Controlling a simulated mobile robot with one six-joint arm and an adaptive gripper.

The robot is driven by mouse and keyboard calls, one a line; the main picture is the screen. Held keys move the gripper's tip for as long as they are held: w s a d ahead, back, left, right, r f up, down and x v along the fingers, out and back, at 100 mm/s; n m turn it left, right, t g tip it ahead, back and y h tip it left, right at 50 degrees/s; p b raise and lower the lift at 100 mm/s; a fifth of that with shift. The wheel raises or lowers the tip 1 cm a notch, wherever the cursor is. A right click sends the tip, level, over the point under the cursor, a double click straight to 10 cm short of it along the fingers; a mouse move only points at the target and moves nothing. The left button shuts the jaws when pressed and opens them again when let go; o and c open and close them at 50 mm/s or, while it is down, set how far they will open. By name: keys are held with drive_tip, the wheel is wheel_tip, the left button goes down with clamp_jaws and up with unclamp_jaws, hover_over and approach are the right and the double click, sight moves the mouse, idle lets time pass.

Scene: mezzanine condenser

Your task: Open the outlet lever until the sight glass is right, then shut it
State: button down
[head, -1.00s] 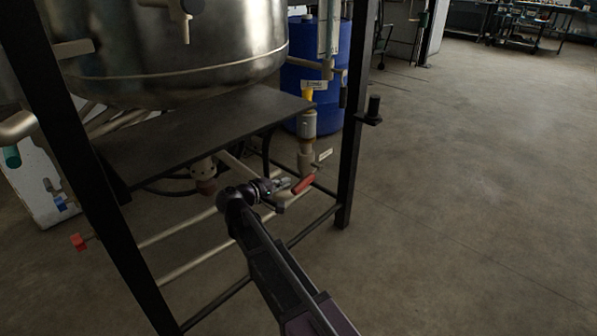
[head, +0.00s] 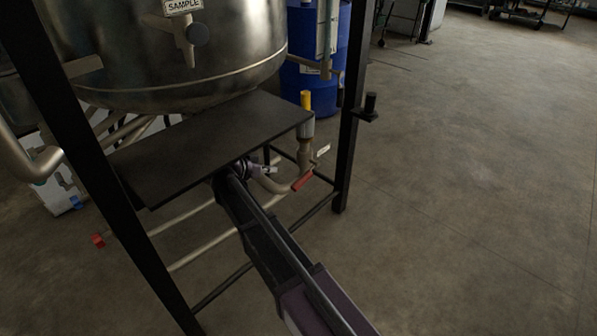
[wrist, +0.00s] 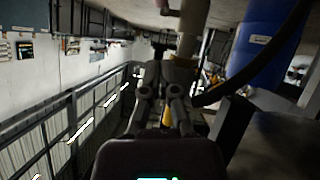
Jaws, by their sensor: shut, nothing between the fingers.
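A red-handled lever (head: 302,181) sits on the low pipework at the right of the frame; its tag (head: 322,150) is too small to read. I cannot confirm that it is the outlet lever. My gripper (head: 269,170) is shut and empty, just left of the red lever, with its wrist partly under the dark plate's edge. In the wrist view my gripper (wrist: 165,70) points toward a pale vertical pipe (wrist: 188,35); contact cannot be told. A yellow-topped fitting (head: 305,100) stands above the red lever. I cannot pick out the sight glass.
The steel vessel (head: 160,50) carries a SAMPLE valve (head: 196,33). The dark plate (head: 210,140) lies below it. Black frame posts (head: 352,120) and a blue drum (head: 300,85) stand nearby. Another red handle (head: 98,240) is at lower left. Open floor (head: 470,190) lies right.

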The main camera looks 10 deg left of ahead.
sight(301, 178)
drive_tip(key=shift+s+a+r+m, duration=0.1)
drive_tip(key=shift+a+m, duration=0.05)
drive_tip(key=shift+m, duration=0.15)
drive_tip(key=b+x, duration=0.2)
drive_tip(key=x, duration=0.1)
drive_tip(key=b+x, duration=0.2)
drive_tip(key=x, duration=0.2)
drive_tip(key=f+b+x, duration=0.1)
drive_tip(key=b+x, duration=0.1)
drive_tip(key=x, duration=0.2)
drive_tip(key=shift+s+a, duration=0.1)
drive_tip(key=shift+s, duration=0.25)
drive_tip(key=shift+w+d+f+b, duration=0.1)
drive_tip(key=shift+d+f+b, duration=0.15)
drive_tip(key=shift+f+b, duration=0.4)
drive_tip(key=shift+w+d+f+b, duration=0.1)
drive_tip(key=shift+d+f+b, duration=0.1)
drive_tip(key=shift+f+b, duration=0.4)
drive_tip(key=shift+d, duration=0.3)
drive_tip(key=shift+a, duration=0.3)
